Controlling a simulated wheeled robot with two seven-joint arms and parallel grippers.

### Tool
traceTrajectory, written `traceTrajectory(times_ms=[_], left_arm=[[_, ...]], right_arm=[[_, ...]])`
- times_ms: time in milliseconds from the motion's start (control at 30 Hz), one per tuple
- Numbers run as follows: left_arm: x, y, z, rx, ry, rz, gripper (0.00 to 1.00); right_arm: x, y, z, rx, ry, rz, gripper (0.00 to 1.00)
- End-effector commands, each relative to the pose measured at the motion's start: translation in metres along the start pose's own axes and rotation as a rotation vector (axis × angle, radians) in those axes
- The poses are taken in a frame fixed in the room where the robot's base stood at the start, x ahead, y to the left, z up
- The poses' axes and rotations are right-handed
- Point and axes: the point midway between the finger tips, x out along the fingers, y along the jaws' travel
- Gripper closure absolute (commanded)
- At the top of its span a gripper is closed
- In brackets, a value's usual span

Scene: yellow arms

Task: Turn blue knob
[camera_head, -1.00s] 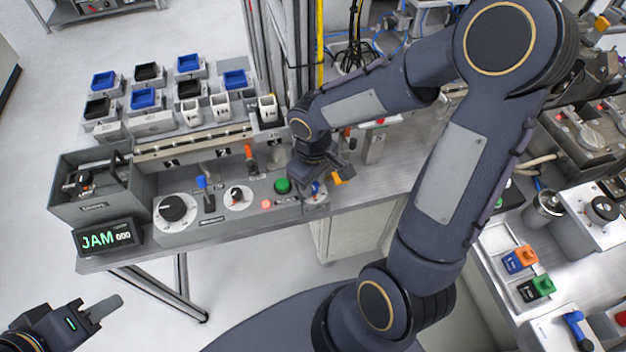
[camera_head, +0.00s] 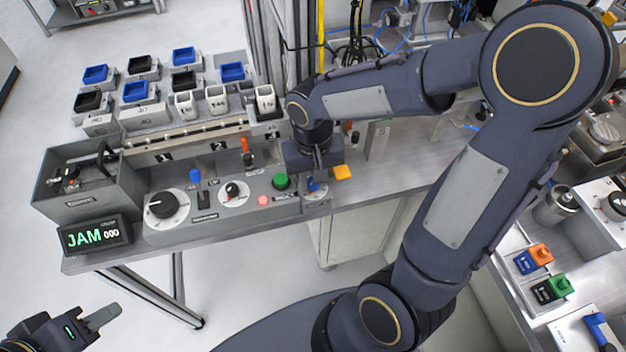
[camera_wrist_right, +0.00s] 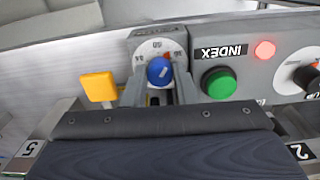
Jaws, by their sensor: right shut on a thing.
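The blue knob (camera_head: 312,184) sits on a round white dial at the right end of the control panel. In the right wrist view the blue knob (camera_wrist_right: 160,71) has a white mark on its top and stands between the two fingers. My right gripper (camera_head: 318,178) reaches down over it and is shut on it, and partly hides it in the head view. The same gripper (camera_wrist_right: 161,88) shows its fingers on either side of the knob. My left gripper (camera_head: 101,317) is at the lower left, away from the table, and whether its fingers are apart is unclear.
A green button (camera_head: 281,181), a red light (camera_head: 263,200) and a white dial with a black knob (camera_head: 168,205) are on the panel. A yellow block (camera_head: 343,172) is close right of the gripper. A display (camera_head: 95,237) reads JAM. A grey bin (camera_head: 75,205) stands at left.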

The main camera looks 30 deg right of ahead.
Motion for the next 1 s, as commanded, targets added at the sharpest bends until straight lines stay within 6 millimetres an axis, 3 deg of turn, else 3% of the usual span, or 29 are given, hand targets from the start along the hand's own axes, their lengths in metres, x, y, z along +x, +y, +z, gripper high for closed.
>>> traceTrajectory(times_ms=[500,1000], left_arm=[[0.014,-0.006,0.007,0.000,0.000,0.000,0.64],[0.016,-0.007,0.008,0.000,0.000,0.000,0.64]], right_arm=[[0.000,-0.001,-0.001,0.359,0.004,-0.002,0.98],[-0.001,0.000,-0.001,0.440,0.003,-0.001,0.98]])
